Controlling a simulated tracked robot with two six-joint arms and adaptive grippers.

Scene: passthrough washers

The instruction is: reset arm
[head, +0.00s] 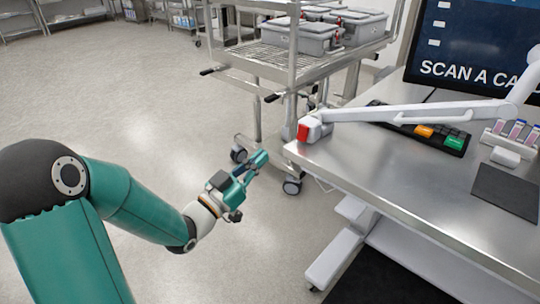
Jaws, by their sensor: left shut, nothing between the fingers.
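My left arm comes in from the left with teal links. Its gripper (258,161) is shut and empty. It hangs over the open floor, left of the steel table's (390,185) near corner and apart from it. My right gripper is not in view.
A steel cart (290,60) with lidded grey bins (303,38) stands behind the gripper. On the table are a white jointed arm with a red end (303,131), a black keyboard (446,141), a tube rack (513,132) and a monitor (480,45). The floor (130,110) at left is clear.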

